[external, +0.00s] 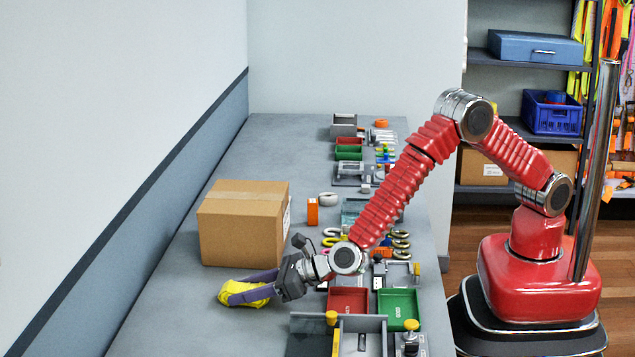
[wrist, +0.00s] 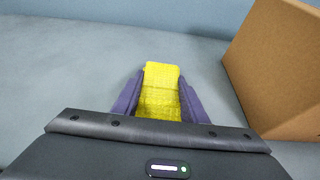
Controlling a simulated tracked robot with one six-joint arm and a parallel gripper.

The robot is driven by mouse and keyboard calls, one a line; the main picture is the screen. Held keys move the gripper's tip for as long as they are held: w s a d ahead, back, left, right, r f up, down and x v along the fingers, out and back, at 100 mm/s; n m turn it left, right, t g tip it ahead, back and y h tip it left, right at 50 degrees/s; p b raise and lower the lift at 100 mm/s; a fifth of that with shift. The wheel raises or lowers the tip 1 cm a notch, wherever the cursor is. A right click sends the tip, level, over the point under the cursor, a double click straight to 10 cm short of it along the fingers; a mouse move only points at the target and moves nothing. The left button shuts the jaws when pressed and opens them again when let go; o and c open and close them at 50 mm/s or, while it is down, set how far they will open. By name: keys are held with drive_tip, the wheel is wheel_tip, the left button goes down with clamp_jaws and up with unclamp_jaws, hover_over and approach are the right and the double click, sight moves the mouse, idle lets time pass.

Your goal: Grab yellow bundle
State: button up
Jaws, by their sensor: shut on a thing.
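The yellow bundle (external: 245,293) is at the left side of the grey bench in the external view. In the wrist view the yellow bundle (wrist: 161,88) lies between the two purple fingers and sticks out past their tips. My gripper (external: 246,288) is shut on it, with one finger along each side. The gripper (wrist: 160,97) also shows in the wrist view. The bundle is at or close to the bench top; I cannot tell whether it touches. Its near end is hidden behind the gripper body.
A cardboard box (external: 240,225) stands beyond the gripper and shows at the right in the wrist view (wrist: 285,70). A red tray (external: 348,300) and a green tray (external: 399,308) lie to the right. The bench (external: 165,300) is clear left of the bundle, up to the wall.

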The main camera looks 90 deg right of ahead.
sight(244, 286)
drive_tip(key=shift+r, duration=0.1)
drive_tip(key=shift+c, duration=0.4)
wheel_tip(244, 286, up, 10)
drive_tip(key=shift+f, duration=0.1)
idle(0.8)
